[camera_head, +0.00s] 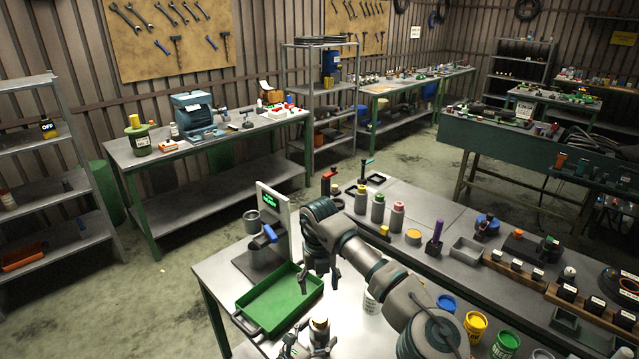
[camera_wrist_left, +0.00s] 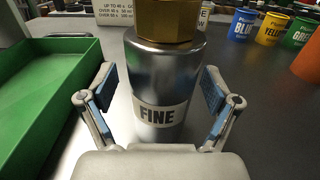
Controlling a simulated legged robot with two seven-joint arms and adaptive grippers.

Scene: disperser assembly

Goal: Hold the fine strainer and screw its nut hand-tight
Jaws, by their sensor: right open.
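The fine strainer (camera_wrist_left: 160,85) is a silver cylinder with a white FINE label, standing upright on the table. Its brass hex nut (camera_wrist_left: 168,20) is on top, cut off by the upper edge of the left wrist view; it also shows in the head view (camera_head: 320,324). My left gripper (camera_head: 311,347) is open around the strainer, one blue-padded finger on each side, with gaps visible between pads and body. In the head view the strainer is small and partly hidden by this gripper. My right gripper (camera_head: 321,283) is open and empty, above and behind the strainer, pointing down.
A green tray (camera_head: 262,318) lies left of the strainer. A stand with a small screen (camera_head: 275,206) is behind it. Blue (camera_head: 446,303), yellow (camera_head: 475,325) and green (camera_head: 506,344) cups stand to the right. Bottles and small bins fill the table farther back.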

